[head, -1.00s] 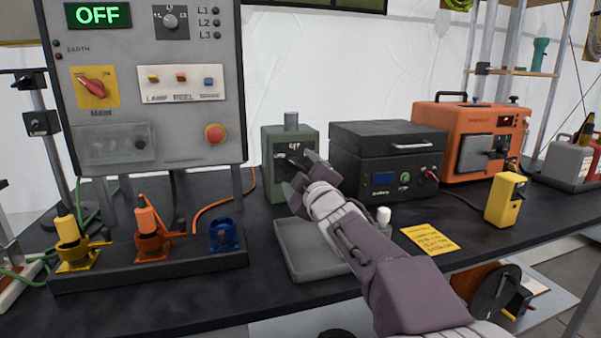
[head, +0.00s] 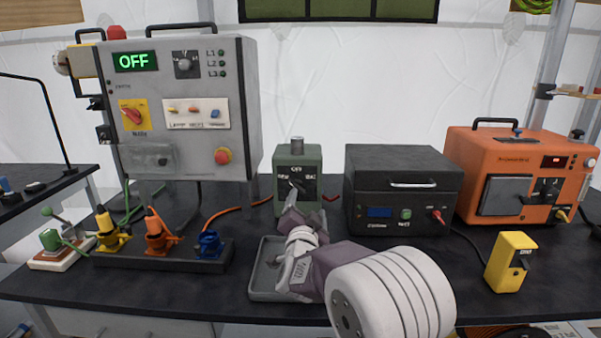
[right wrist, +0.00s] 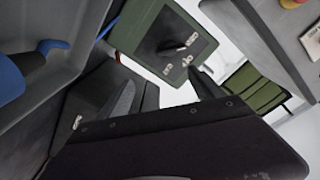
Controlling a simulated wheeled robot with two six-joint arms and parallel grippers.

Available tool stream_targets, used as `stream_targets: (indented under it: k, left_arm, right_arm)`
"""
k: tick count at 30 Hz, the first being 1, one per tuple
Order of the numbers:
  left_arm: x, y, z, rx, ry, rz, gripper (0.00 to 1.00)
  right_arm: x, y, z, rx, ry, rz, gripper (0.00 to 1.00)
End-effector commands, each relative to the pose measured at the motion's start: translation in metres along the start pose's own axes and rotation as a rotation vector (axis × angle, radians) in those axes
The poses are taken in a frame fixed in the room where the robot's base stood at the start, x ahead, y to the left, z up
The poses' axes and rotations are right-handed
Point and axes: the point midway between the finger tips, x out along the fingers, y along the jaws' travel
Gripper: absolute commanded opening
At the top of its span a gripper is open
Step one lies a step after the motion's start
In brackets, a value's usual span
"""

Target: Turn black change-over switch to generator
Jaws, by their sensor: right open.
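The black change-over switch (head: 296,184) is on the front of a small green box (head: 297,155) on the dark table. White lettering surrounds its small lever; the upper word looks like OFF, the others are too small to read in the head view. In the right wrist view the switch (right wrist: 185,42) shows ahead, its lever uncovered. My right gripper (head: 301,210) is open and empty, just in front of and slightly below the switch. Its two dark fingers (right wrist: 161,80) stand apart in the right wrist view, with no contact visible. My left gripper is out of view.
A grey panel (head: 190,100) reading OFF stands left, above a rack (head: 215,258) of coloured plugs. A dark case (head: 400,185), an orange box (head: 515,150) and a yellow device (head: 510,262) stand right. A shallow grey tray (head: 262,275) lies under my right arm.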

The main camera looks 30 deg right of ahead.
Motion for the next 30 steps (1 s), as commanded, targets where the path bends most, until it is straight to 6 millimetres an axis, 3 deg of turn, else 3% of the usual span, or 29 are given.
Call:
stream_targets:
  k: [1,3,10,21,30]
  left_arm:
    - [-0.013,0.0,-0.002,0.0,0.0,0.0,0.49]
    - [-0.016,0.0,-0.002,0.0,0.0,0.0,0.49]
    - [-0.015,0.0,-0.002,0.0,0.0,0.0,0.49]
    - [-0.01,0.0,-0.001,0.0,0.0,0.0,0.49]
    - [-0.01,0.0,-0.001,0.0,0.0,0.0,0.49]
  right_arm:
    - [-0.001,-0.011,0.0,-0.006,-0.019,-0.007,0.76]
    - [-0.002,-0.018,0.004,-0.01,-0.032,-0.015,0.76]
    - [0.0,-0.021,0.008,-0.012,-0.04,-0.023,0.76]
    - [0.069,-0.021,0.011,-0.013,-0.038,-0.023,0.76]
    - [0.088,-0.023,0.011,-0.013,-0.04,-0.024,0.76]
